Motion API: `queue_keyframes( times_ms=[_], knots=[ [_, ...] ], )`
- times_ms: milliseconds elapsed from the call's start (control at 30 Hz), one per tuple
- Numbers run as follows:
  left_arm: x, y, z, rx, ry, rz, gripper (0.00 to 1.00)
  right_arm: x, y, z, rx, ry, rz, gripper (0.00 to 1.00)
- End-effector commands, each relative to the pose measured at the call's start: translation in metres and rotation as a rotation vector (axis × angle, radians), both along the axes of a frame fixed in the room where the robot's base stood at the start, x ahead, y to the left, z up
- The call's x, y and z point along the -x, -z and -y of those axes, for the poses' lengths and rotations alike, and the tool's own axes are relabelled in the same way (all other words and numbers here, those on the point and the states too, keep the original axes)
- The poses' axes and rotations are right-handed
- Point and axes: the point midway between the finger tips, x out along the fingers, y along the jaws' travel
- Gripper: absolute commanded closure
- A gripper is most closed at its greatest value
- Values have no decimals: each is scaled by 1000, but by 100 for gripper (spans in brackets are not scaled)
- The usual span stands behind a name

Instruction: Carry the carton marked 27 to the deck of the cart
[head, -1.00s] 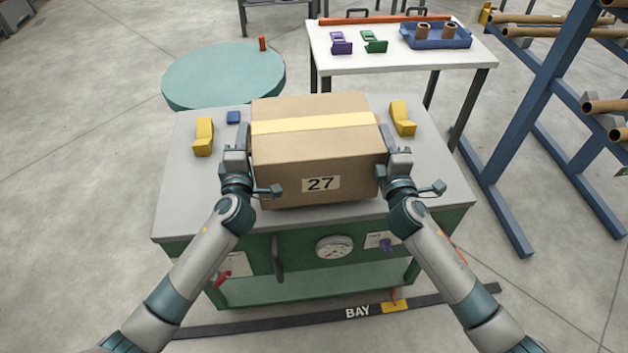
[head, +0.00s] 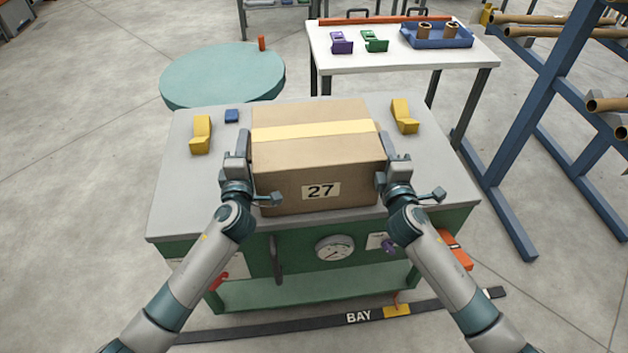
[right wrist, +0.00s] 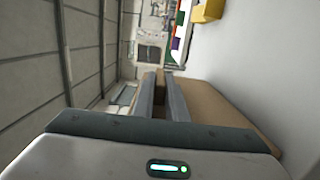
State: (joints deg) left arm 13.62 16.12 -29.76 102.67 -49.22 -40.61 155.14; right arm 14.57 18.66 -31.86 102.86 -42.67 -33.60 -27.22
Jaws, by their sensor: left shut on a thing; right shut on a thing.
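The brown carton marked 27 (head: 318,175), with a yellow tape band across its top, is upright between my two grippers in the head view. My left gripper (head: 243,150) is shut on its left side and my right gripper (head: 387,155) on its right side. The carton is over the grey deck (head: 180,195) of the green cart, between two yellow corner blocks, near the front edge. I cannot tell whether its bottom touches the deck. In the right wrist view the gripper fingers (right wrist: 160,95) lie against the carton (right wrist: 212,100).
Yellow blocks (head: 201,135) (head: 404,116) and a small blue block (head: 232,116) are on the deck. Behind are a round green table (head: 222,78) and a white table (head: 400,60) with clamps and a blue tray. A blue rack (head: 535,110) with brown tubes stands right.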

Motion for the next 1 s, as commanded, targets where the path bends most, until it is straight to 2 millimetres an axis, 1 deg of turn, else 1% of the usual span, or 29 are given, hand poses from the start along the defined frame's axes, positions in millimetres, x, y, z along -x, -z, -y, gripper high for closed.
queue_keyframes(
  times_ms=[67, 100, 167, 200, 500, 667, 867, 1000],
  knots=[
    [0, 3, -1, 0, -1, 3, 100, -1, 3, 1, 0, 1, 3, 100],
    [0, 5, -1, 0, -1, 0, 85, 0, 5, 1, 0, 1, 0, 85],
    [0, 3, -1, -1, -1, 0, 71, 0, 3, 1, 0, 1, 0, 71],
    [0, 4, -1, -1, -1, 0, 69, 0, 3, 1, 0, 1, 0, 69],
    [0, 4, 0, 0, 0, 0, 69, 0, 4, 0, 0, 0, 0, 69],
    [5, 4, 1, 1, 0, -1, 69, 0, 4, 0, 0, 0, 0, 69],
    [23, 5, 2, 3, 0, -2, 69, 0, 3, 0, 0, 0, 0, 69],
    [41, 5, 4, 5, 0, -2, 69, 0, 3, 0, 0, 0, 0, 69]
  ],
)
